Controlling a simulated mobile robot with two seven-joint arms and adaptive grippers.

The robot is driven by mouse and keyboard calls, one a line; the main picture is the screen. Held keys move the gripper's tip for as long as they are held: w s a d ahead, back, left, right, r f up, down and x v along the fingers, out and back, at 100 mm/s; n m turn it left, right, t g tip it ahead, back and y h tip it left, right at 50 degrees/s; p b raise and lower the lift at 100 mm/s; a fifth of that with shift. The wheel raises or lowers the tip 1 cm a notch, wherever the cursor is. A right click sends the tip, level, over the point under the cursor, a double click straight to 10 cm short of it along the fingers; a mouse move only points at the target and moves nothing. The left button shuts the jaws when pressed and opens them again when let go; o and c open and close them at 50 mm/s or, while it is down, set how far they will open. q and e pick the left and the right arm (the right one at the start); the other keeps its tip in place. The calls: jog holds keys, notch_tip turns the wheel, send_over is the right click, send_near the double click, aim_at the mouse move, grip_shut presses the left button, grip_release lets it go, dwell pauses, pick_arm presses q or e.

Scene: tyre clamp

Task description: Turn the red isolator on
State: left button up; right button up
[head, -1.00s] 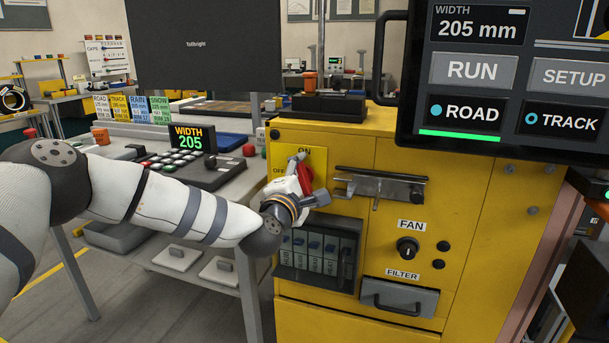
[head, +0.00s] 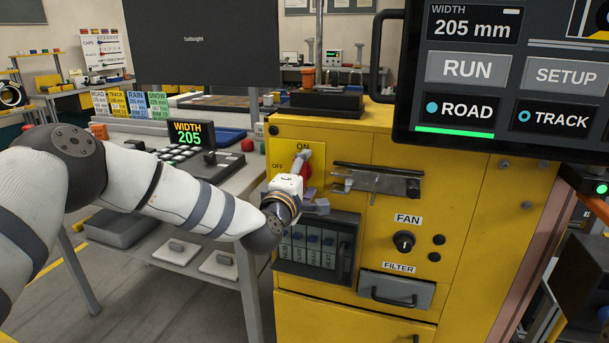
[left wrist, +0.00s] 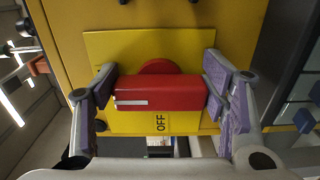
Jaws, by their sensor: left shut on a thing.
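The red isolator (head: 308,169) is on a yellow plate (head: 318,156) at the upper left of the yellow cabinet, with ON above it and OFF to its left. My left gripper (head: 306,182) is shut on its red handle (left wrist: 165,93), one finger at each end in the left wrist view. There the OFF label shows beside the handle. The handle lies upright relative to the label, its white mark toward the ON side. A finger covers most of the ON label in that view. My right gripper is not in view.
A latch (head: 378,181) is just right of the isolator. A row of breakers (head: 313,247) sits below, with a fan knob (head: 403,241) and a filter drawer (head: 396,290) to the right. A large screen (head: 500,85) overhangs the upper right.

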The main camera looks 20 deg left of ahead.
pick_arm(q)
jog(key=shift+a, duration=0.1)
jog(key=o, duration=1.2)
jog(key=shift+c, duration=0.2)
jog(key=s, duration=1.2)
jog(key=shift+a, duration=0.2)
